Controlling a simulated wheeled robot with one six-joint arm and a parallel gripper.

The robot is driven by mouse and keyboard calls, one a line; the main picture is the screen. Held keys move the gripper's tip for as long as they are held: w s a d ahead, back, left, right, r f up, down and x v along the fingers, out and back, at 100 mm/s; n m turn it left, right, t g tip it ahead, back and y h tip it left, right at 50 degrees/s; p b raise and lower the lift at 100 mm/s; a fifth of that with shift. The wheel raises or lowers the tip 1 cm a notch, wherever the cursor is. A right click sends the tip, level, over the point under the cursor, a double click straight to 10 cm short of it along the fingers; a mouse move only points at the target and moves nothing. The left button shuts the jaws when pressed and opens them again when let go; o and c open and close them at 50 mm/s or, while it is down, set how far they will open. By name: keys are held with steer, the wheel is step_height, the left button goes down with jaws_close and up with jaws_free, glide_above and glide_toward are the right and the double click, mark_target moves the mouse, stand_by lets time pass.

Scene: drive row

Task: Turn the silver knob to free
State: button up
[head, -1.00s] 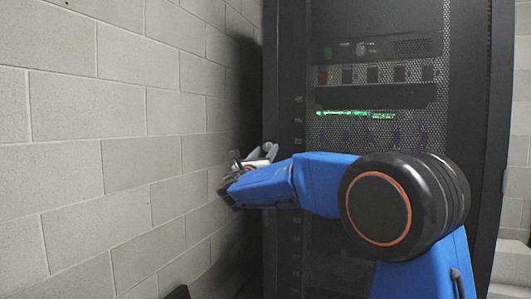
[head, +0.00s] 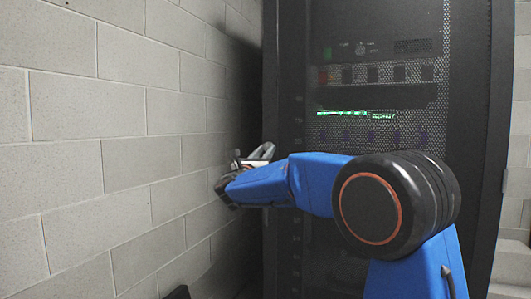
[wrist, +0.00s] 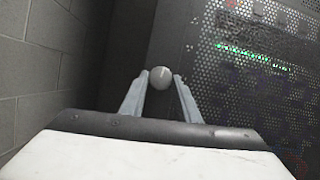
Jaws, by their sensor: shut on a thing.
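The silver knob (wrist: 160,77) is a round grey knob on the dark edge of the rack door, with a short pale mark near its top. In the wrist view my gripper (wrist: 159,82) has a finger on either side of it and is shut on it. In the head view my gripper (head: 262,153) is at the left edge of the rack, and the knob is hidden behind the fingers and wrist.
The tall black rack (head: 470,120) has a perforated door with green lights (head: 355,114) behind it. A grey block wall (head: 120,150) stands close on the left of my gripper. Pale steps (head: 512,268) show at the lower right.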

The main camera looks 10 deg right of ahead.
steer(key=m+g+h, duration=0.1)
steer(key=m, duration=0.2)
steer(key=m+g+h, duration=0.1)
steer(key=m, duration=0.2)
steer(key=shift+w+a+g, duration=0.2)
steer(key=shift+g, duration=0.1)
steer(key=m+g, duration=0.1)
steer(key=m, duration=0.2)
steer(key=m+g+h, duration=0.1)
steer(key=m, duration=0.2)
steer(key=shift+w+a+r+g+h, duration=0.1)
steer(key=shift+a+r+g+h, duration=0.05)
steer(key=shift+g+h, duration=0.15)
steer(key=m+g, duration=0.1)
steer(key=m, duration=0.1)
steer(key=m+g, duration=0.1)
steer(key=m, duration=0.2)
steer(key=shift+a+r+m, duration=0.1)
steer(key=shift+r+m, duration=0.1)
steer(key=shift+m, duration=0.1)
steer(key=shift+r+m+g+y, duration=0.15)
steer(key=shift+m+g+y, duration=0.45)
steer(key=shift+m, duration=1.2)
steer(key=o, duration=1)
steer(key=shift+o, duration=0.2)
steer(key=shift+a, duration=0.1)
